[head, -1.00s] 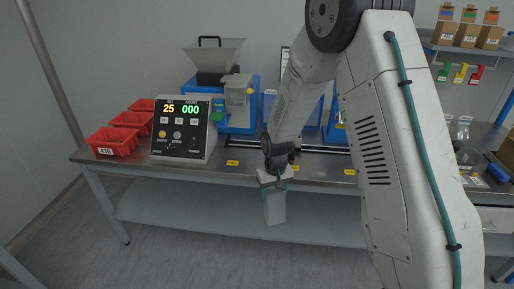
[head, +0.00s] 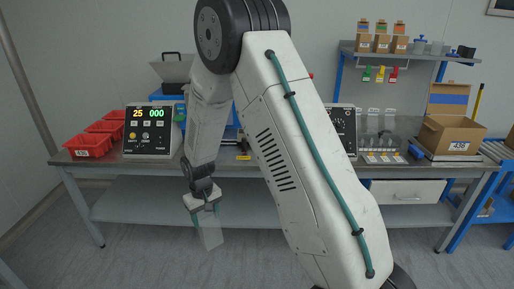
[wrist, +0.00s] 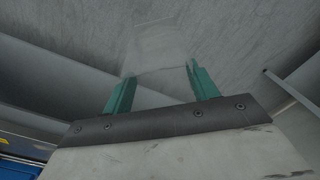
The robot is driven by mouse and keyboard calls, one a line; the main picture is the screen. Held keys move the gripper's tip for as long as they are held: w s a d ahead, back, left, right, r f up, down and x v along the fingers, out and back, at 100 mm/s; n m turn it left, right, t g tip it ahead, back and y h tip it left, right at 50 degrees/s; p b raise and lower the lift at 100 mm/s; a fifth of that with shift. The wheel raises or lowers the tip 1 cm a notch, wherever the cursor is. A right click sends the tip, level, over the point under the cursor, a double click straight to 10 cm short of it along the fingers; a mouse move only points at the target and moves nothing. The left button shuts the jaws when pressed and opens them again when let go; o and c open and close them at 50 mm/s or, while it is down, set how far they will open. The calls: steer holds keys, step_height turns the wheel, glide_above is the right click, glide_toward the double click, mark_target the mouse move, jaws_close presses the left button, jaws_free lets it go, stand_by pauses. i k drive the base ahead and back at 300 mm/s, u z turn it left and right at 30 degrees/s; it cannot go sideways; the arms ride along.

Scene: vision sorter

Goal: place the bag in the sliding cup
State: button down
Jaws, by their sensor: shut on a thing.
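My gripper (head: 206,213) hangs in front of the bench's front edge, below the level of its top. Its two teal fingers are shut on a clear, see-through bag (head: 211,234), which hangs down from them slightly tilted. In the wrist view the bag (wrist: 158,48) shows faintly beyond the fingertips of my gripper (wrist: 161,70). I cannot make out the sliding cup; my arm hides much of the middle of the bench.
On the bench (head: 95,161) stand red bins (head: 88,146) and a counter box (head: 150,132) at left. A hopper (head: 173,70) is behind. At right are a second panel (head: 343,125), clear bags (head: 373,120) and an open carton (head: 450,134). A lower shelf (head: 130,207) runs beneath.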

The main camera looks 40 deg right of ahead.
mark_target(245, 139)
steer(key=k, duration=0.25)
steer(key=z, duration=0.65)
